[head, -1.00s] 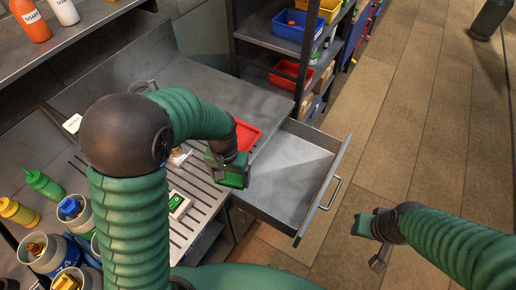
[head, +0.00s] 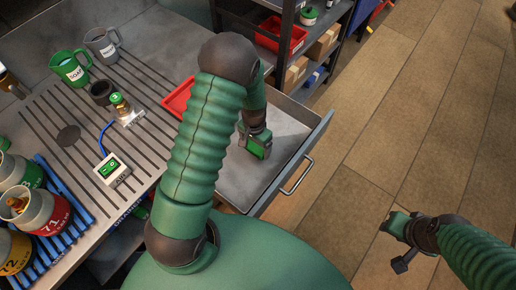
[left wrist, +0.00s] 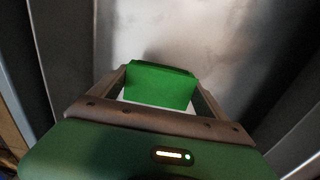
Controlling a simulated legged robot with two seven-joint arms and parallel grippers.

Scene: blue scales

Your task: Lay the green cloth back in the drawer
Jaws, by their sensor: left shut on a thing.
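The green cloth (left wrist: 160,86) shows in the left wrist view as a small folded green piece between the fingers of my left gripper (left wrist: 160,92). The gripper is shut on it. The open grey drawer (head: 238,188) pulls out from under the bench at centre in the head view. My left gripper (head: 258,147) points down inside the drawer's outline. The cloth is hard to tell from the gripper there. Whether it touches the drawer floor cannot be told. My right gripper (head: 398,242) is over the floor at lower right, fingers apart and empty.
A red tray (head: 179,100) lies on the bench beside the drawer.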

